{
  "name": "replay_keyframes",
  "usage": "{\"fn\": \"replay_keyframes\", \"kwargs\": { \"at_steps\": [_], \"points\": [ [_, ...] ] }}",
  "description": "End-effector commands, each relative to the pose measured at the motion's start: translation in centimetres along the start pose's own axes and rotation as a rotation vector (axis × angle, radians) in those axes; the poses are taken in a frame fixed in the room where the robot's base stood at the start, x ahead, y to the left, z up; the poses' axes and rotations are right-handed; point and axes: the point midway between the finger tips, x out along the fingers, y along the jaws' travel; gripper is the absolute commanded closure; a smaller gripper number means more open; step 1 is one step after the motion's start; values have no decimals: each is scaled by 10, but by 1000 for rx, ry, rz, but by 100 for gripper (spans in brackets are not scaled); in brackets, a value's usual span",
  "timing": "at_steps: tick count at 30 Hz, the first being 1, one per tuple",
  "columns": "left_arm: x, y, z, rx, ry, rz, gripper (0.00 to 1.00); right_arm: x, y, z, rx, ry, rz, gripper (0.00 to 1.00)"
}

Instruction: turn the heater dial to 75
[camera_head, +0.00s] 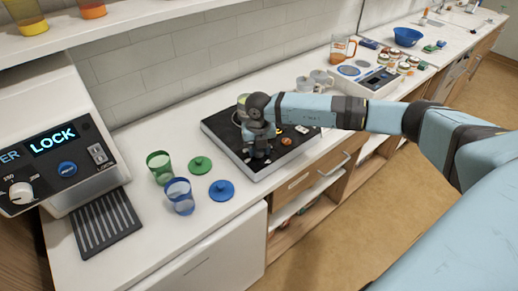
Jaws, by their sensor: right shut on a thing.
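My right gripper (260,150) points down onto the black top of a low white-sided unit (238,154) on the counter. Its fingers are shut at the top's surface, apparently on the heater dial, but the gripper and wrist hide that part. I cannot read a dial setting there. Small orange and white marks or parts show on the top, right of the gripper. My left gripper is not in view.
Left of the black-topped unit stand a green cup (159,166) and a blue cup (180,196), with a green lid (200,165) and a blue lid (221,190). Glass vessels (318,80) stand behind my right forearm.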

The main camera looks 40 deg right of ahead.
Motion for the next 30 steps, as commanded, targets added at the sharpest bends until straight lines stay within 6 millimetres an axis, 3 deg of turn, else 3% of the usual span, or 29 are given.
{"fn": "replay_keyframes", "kwargs": {
  "at_steps": [12,30],
  "points": [
    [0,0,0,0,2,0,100,0,0,0,237,0,0,84],
    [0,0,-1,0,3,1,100,0,1,0,288,0,0,84]
  ]
}}
